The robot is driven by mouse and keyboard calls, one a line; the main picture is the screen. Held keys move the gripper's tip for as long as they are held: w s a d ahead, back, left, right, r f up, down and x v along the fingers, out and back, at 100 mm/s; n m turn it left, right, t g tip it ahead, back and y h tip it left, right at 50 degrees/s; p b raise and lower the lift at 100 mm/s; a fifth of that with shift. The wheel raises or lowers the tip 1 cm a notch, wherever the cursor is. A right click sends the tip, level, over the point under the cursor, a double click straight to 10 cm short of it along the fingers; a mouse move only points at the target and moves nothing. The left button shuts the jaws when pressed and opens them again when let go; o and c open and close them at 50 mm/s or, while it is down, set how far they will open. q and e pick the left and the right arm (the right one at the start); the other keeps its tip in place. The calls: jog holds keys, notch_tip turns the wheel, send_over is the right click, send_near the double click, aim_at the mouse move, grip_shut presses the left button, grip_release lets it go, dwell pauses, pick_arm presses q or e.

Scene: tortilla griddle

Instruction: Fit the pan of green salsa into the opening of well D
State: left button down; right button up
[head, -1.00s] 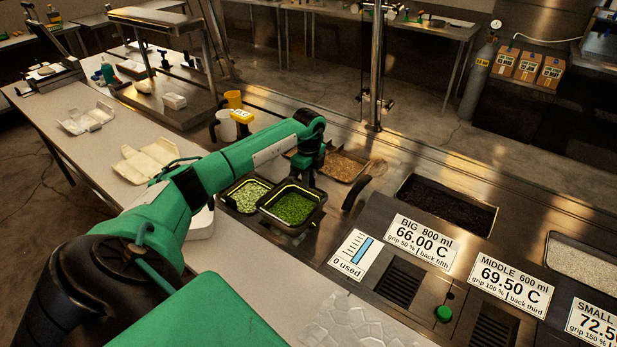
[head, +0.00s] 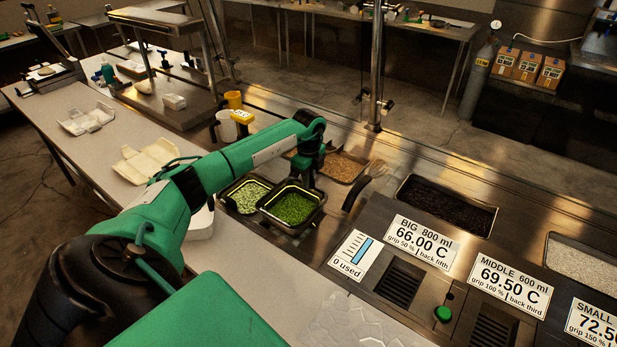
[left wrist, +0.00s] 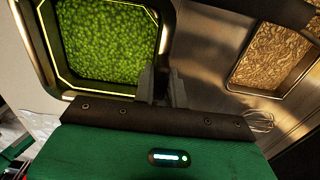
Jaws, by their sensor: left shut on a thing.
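The pan of green salsa (head: 293,208), a dark square pan with bright green contents, is in front of my left gripper (head: 308,183) in the head view. In the left wrist view the pan (left wrist: 105,40) fills the upper left, and my left gripper (left wrist: 163,85) is shut on its right rim. The pan sits over the steel counter; whether its underside is seated or raised is hidden. No letter D is readable, so I cannot tell which opening is well D. My right gripper is out of view.
A pan of paler green pieces (head: 246,196) stands close on the left. A pan of brown food (head: 345,167) is behind, with a whisk (head: 376,168) beside it. A dark-filled well (head: 447,205) and temperature signs (head: 424,241) are to the right. A white pitcher (head: 226,126) stands behind my arm.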

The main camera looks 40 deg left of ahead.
aim_at(309, 194)
pick_arm(q)
jog(key=shift+f+b, duration=2.2)
jog(key=shift+f, duration=1.55)
jog(key=c, duration=1.3)
grip_release()
jog(key=shift+c, duration=0.2)
jog(key=shift+r, duration=0.55)
notch_tip(309, 194, up, 12)
jog(key=b, duration=0.3)
jog(key=shift+f, duration=0.2)
jog(key=shift+r+b, duration=0.3)
jog(key=shift+r, duration=0.3)
